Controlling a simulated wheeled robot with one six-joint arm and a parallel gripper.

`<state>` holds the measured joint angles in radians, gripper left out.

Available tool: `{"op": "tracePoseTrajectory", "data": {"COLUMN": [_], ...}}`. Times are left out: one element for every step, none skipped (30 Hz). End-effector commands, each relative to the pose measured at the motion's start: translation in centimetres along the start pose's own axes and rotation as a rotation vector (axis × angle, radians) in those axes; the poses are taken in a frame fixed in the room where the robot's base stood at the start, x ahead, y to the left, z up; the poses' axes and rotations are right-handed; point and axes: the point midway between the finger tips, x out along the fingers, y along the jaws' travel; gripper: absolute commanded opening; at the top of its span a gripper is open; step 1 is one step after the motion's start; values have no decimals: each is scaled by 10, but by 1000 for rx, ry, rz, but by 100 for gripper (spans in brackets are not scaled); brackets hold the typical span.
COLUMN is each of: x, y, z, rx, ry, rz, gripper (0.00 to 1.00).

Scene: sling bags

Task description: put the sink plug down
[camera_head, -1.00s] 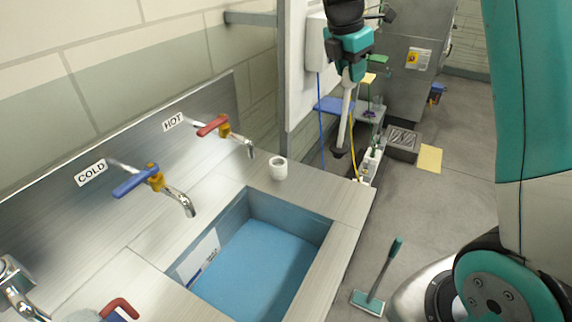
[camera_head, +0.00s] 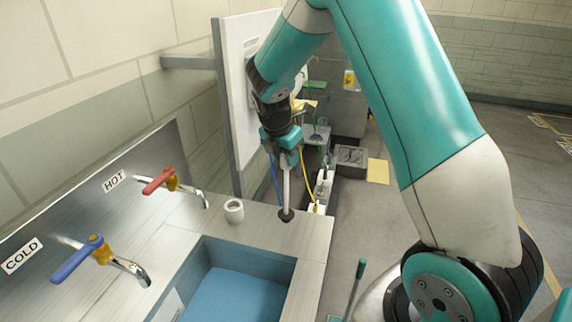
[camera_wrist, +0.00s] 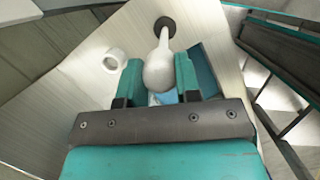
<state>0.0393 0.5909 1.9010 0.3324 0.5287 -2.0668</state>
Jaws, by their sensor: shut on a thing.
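The sink plug (camera_head: 286,190) is a pale, slim stem with a black round foot. In the wrist view its rounded pale handle (camera_wrist: 160,68) sits between the two teal fingers of my gripper (camera_wrist: 158,84), which are shut on it. In the head view my gripper (camera_head: 283,153) points down and holds the plug nearly upright, foot lowest. The foot appears over the metal counter (camera_head: 248,224), right of the white cup and behind the basin. I cannot tell whether it touches the counter.
The sink basin (camera_head: 237,296) with blue inside lies in front. The red tap (camera_head: 174,182) and blue tap (camera_head: 101,258) are at the left. The counter's right edge drops to the floor, near a yellow cable (camera_head: 305,170).

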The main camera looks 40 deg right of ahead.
Motion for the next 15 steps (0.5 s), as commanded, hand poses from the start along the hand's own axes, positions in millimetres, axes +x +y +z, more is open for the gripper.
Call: {"op": "tracePoseTrajectory", "data": {"x": [5, 9, 15, 20, 24, 29, 31, 33, 35, 36, 36, 36, 36, 36, 36], "y": [-1, -2, -2, -1, -1, -1, -1, -1, -1, -1, -1, -1, -1, -1, -1], "z": [-2, -3, -5, -6, -7, -9, -10, -10, -11, -11, -11, -11, -11, -11, -11], "rx": [-1, 0, -1, -1, -1, 0, 0, 0, 0, 1, 1, 1, 1, 1, 1], "ry": [2, 2, 2, 3, 2, 3, 2, 2, 2, 1, 1, 1, 1, 1, 1], "rz": [-5, -6, -6, -6, -5, -5, -3, -3, -2, -2, -1, -1, -1, -1, -1], "gripper": [4, 4, 4, 4, 4, 4, 4, 4, 4, 4, 4, 4, 4, 4, 4]}}
